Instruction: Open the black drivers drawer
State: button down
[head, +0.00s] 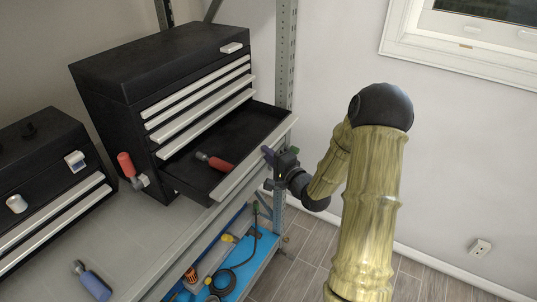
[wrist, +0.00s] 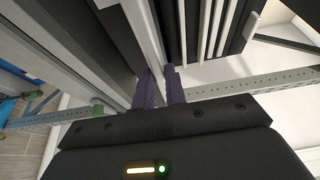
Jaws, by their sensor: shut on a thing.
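The black tool chest (head: 110,70) stands on the grey shelf, and its bottom drawer (head: 235,135) is pulled well out. I take this as the black drivers drawer; no label is readable. A red-handled driver (head: 217,162) lies inside it. My gripper (head: 268,156) is at the right end of the drawer's light front pull (head: 228,180) and is shut on it. In the wrist view my fingers (wrist: 160,85) close around a pale strip of the drawer front. The exact contact is partly hidden by the fingers.
The other drawers of the chest (head: 200,95) are shut. A second black toolbox (head: 40,180) stands at the left. A red-handled tool (head: 126,165) and a blue-handled one (head: 92,282) are on the shelf (head: 150,240). A rack post (head: 285,50) rises behind my gripper. Floor shows at the right.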

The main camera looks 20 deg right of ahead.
jog(key=c, duration=1.4)
grip_release()
jog(key=shift+c, duration=0.2)
jog(key=p+v, duration=0.2)
jog(key=v, duration=1)
jog(key=shift+r, duration=0.3)
jog(key=shift+d+p, duration=0.2)
jog(key=shift+p, duration=0.3)
jog(key=shift+p, duration=0.45)
jog(key=p, duration=0.2)
jog(key=shift+s+d+p, duration=0.2)
jog(key=shift+s+p, duration=0.1)
jog(key=shift+s, duration=0.05)
jog(key=shift+s+p, duration=0.1)
jog(key=shift+p, duration=0.4)
